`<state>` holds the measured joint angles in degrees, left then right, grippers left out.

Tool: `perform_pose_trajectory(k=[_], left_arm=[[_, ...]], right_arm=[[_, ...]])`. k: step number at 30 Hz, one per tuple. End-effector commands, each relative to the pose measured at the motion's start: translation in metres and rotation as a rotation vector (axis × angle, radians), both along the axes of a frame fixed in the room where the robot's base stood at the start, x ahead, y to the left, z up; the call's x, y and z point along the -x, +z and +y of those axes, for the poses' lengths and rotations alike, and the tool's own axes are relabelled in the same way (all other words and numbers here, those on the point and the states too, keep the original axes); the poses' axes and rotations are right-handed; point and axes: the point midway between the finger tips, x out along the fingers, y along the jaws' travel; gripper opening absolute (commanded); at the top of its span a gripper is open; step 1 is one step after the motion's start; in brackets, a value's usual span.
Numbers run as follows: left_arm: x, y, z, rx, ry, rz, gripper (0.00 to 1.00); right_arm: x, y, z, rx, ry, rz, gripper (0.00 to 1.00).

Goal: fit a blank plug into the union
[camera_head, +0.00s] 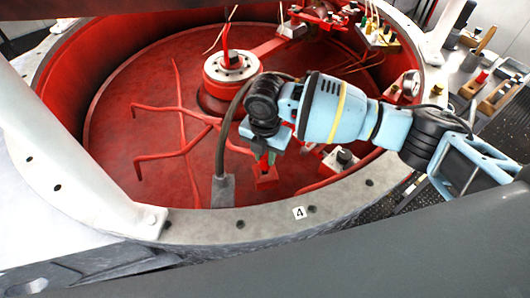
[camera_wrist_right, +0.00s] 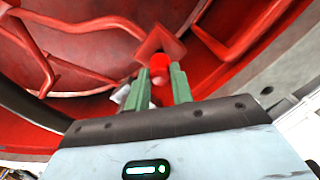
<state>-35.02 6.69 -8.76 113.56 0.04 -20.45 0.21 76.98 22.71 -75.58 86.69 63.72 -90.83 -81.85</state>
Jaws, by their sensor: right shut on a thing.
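My right gripper (camera_head: 264,158) is over the red bowl, just inside the near rim, with its green fingers pointing down. In the right wrist view the gripper (camera_wrist_right: 160,84) is shut on a small red cylindrical piece, seemingly the blank plug (camera_wrist_right: 159,66), between the fingertips. A red square-topped block, perhaps the union's mount (camera_head: 266,180), stands right below the fingers. It also shows in the wrist view as a red square (camera_wrist_right: 161,42) behind the plug. The union's opening cannot be made out, nor whether plug and block touch. My left gripper is not in view.
A grey block (camera_head: 222,190) with a dark cable stands left of the fingers. Branching red pipes (camera_head: 182,150) and a central hub (camera_head: 230,66) fill the bowl. A black-knobbed fitting (camera_head: 343,160) lies right. The pale riveted rim (camera_head: 240,225) runs in front.

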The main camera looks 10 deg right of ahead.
Motion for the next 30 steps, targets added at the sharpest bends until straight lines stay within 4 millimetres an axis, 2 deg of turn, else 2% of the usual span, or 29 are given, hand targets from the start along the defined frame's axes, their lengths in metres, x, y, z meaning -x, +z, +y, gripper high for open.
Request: perform_pose_trajectory(k=[30], left_arm=[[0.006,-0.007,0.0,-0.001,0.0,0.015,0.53]], right_arm=[[0.0,-0.018,0.0,-0.001,0.0,0.001,0.0]])
